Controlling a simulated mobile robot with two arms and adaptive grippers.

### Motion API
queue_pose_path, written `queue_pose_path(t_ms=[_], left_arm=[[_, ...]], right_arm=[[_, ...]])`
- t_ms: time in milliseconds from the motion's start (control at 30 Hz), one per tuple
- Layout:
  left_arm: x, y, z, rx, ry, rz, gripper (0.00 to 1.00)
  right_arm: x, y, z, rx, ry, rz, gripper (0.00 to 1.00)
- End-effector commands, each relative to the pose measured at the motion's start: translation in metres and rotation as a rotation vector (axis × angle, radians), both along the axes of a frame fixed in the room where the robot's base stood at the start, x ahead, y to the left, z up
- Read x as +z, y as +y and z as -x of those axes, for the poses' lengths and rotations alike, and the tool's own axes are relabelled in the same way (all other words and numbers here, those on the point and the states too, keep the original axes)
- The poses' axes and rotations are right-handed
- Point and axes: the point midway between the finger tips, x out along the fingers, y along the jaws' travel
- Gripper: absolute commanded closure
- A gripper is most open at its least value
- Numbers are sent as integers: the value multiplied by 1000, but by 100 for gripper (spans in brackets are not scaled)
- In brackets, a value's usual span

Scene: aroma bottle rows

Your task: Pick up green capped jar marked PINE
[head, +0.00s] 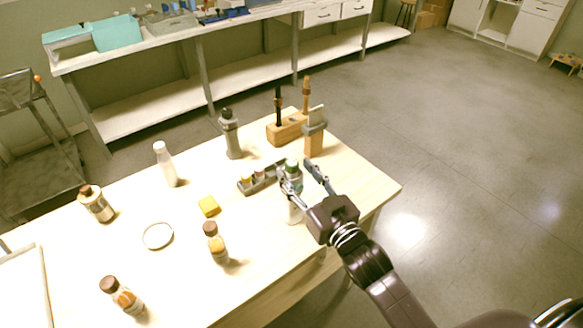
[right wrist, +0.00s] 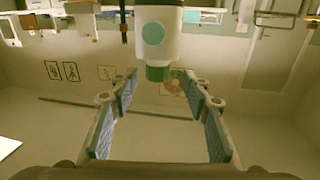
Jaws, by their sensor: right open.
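A white jar (head: 294,213) with a green cap (head: 292,165) stands near the table's right part. In the right wrist view the jar (right wrist: 158,30) appears upside down, with a pale green round mark and green cap (right wrist: 158,73). No PINE lettering is readable. My right gripper (head: 297,168) is open at the jar, its fingers partly hiding it in the head view. In the right wrist view the open fingers (right wrist: 160,78) lie to either side of the cap, with nothing clasped. My left gripper is not in view.
A dark rack of small jars (head: 246,187) is just left of the gripper. A wooden block (head: 285,133) and an upright wooden holder (head: 315,142) stand behind. Brown-capped bottles (head: 216,245), a white bottle (head: 166,166) and a yellow block (head: 208,206) stand further left.

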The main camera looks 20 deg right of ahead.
Motion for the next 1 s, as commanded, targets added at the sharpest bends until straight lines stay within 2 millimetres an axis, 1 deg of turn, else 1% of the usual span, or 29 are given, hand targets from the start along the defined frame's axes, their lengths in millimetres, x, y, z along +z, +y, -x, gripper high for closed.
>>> queue_pose_path(t_ms=[33, 200, 300, 500, 567, 833, 867, 1000], left_arm=[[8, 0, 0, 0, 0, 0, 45], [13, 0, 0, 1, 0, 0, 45], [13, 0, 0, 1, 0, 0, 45], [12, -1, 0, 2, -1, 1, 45], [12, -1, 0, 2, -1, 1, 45], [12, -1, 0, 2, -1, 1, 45], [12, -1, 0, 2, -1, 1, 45], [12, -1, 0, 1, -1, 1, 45]], right_arm=[[7, -1, -9, 0, -2, 1, 56], [4, 2, -30, 0, 1, 0, 56], [3, 3, -34, 0, 1, 0, 56], [2, 4, -34, 0, 2, 0, 56], [2, 4, -34, 0, 1, 0, 62], [2, 4, -34, 0, 2, 0, 92], [2, 4, -34, 0, 2, 0, 94], [2, 4, -34, 0, 1, 0, 94]])
